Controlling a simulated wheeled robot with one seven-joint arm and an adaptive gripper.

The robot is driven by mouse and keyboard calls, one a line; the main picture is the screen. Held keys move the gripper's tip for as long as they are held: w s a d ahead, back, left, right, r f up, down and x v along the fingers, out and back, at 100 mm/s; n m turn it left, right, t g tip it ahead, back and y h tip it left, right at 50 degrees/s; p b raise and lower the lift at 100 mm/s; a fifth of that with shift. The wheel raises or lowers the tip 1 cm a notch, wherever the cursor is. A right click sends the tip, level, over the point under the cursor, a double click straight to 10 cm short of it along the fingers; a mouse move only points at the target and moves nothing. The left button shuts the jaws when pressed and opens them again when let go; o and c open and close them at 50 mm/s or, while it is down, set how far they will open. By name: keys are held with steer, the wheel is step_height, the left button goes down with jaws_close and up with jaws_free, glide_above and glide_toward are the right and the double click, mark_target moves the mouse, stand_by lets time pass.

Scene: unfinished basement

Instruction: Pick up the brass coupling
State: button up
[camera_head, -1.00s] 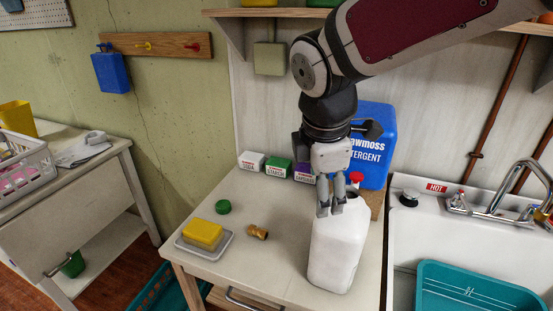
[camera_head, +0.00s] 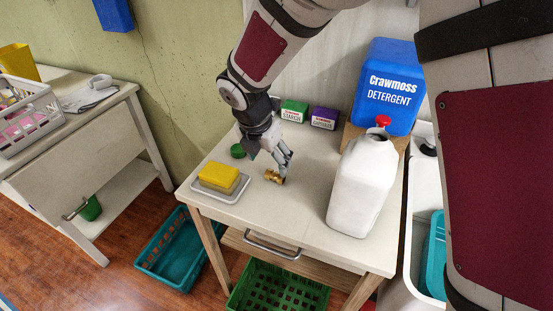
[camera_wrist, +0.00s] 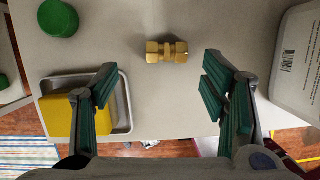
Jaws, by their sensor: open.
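The brass coupling (camera_head: 274,176) lies on its side on the white table, right of the yellow sponge. In the wrist view the coupling (camera_wrist: 167,51) is a short brass piece with a wide collar at each end, lying crosswise. My gripper (camera_head: 283,172) is just above it in the head view, its fingers partly overlapping the coupling. In the wrist view my gripper (camera_wrist: 160,88) has its green-padded fingers wide apart with nothing between them. The coupling lies beyond the fingertips, roughly centred between them.
The yellow sponge (camera_head: 219,175) sits on a grey tray (camera_head: 206,193), near the left finger. A green lid (camera_head: 237,151) lies behind. A white jug (camera_head: 362,185) stands to the right, before the blue detergent container (camera_head: 388,88). Small boxes (camera_head: 325,118) stand at the table's back.

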mark_target(275, 174)
steer(key=shift+s+d+x, duration=0.1)
steer(key=shift+d+x, duration=0.05)
steer(key=shift+x, duration=0.85)
steer(key=shift+s+d+x, duration=0.1)
steer(key=shift+d+x, duration=0.05)
steer(key=shift+x, duration=0.85)
steer(key=shift+s+d+x, duration=0.1)
steer(key=shift+d+x, duration=0.05)
steer(key=shift+x, duration=0.9)
steer(key=c, duration=1.3)
